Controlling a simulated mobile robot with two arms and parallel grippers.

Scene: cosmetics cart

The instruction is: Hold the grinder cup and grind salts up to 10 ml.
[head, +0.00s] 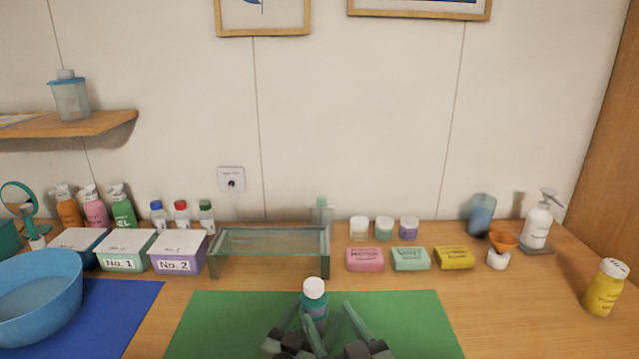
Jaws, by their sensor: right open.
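A teal bottle with a white cap (314,289) stands upright at the front middle, over the green mat (410,325). It may be the grinder cup, but I cannot tell. My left gripper (299,318) and my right gripper (346,317) are close together at the bottom edge, beside the bottle's lower part. The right gripper is open, with a finger slanting up to the right of the bottle. The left fingers overlap the bottle's lower part, and whether they grip it is hidden. No salts or 10 ml mark can be made out.
A glass stand (270,240) is behind the mat. Boxes (178,252), soaps (365,259), jars (384,228) and an orange funnel (503,240) line the back. A blue bowl (38,290) is left, a yellow bottle (605,288) far right. The mat's right side is clear.

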